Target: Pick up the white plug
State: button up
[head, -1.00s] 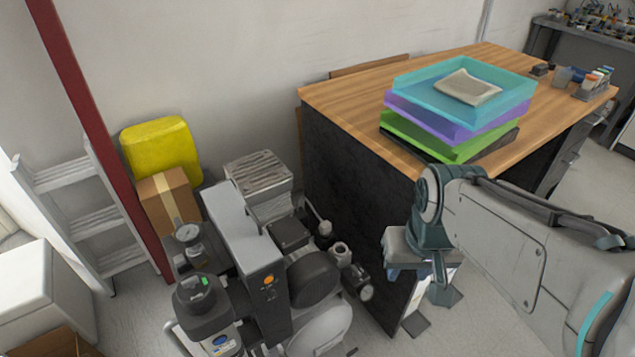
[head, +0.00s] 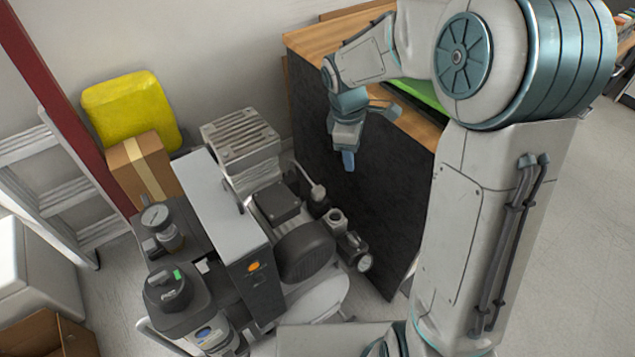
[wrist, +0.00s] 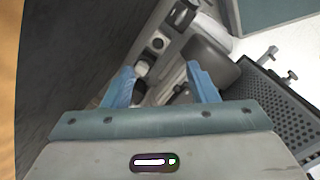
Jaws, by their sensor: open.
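I cannot say for sure which thing is the white plug. A small white piece (head: 203,265) shows on the dark part of the compressor (head: 225,215), left of its grey upright box. A pale knob-like fitting (head: 318,192) also stands by the motor on the right. My gripper (head: 347,160) hangs in the air right of and above the compressor, pointing down, beside the dark side of the desk. In the wrist view my gripper (wrist: 160,78) is open, with nothing held between its blue fingers. Pale round fittings (wrist: 158,43) show beyond the fingertips.
The wooden-topped desk (head: 310,38) stands behind my arm. A yellow container (head: 130,108) and a cardboard box (head: 145,170) stand behind the compressor, with a red post (head: 60,105) and a ladder (head: 60,200) at the left. An open carton (head: 45,335) lies at the lower left.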

aim_at(318, 189)
jog(key=w+a+f+n+y+b, duration=0.1)
jog(key=w+a+f+n+b, duration=0.1)
jog(key=w+a+f+n, duration=0.45)
jog(key=w+a+f+n+y+b, duration=0.1)
jog(key=w+f+n, duration=0.4)
jog(key=f, duration=0.5)
jog(key=shift+m+g, duration=0.3)
jog(key=shift+m, duration=0.35)
jog(key=f, duration=0.3)
jog(key=f+b, duration=0.1)
jog(key=f, duration=0.2)
jog(key=f+b, duration=0.1)
jog(key=f, duration=0.2)
jog(key=shift+w, duration=0.4)
jog(key=f, duration=0.1)
jog(key=f+b, duration=0.1)
jog(key=f, duration=0.3)
jog(key=shift+w+d+f+b, duration=0.1)
jog(key=shift+w+d+b, duration=0.1)
jog(key=shift+w+b, duration=0.1)
jog(key=c, duration=1.1)
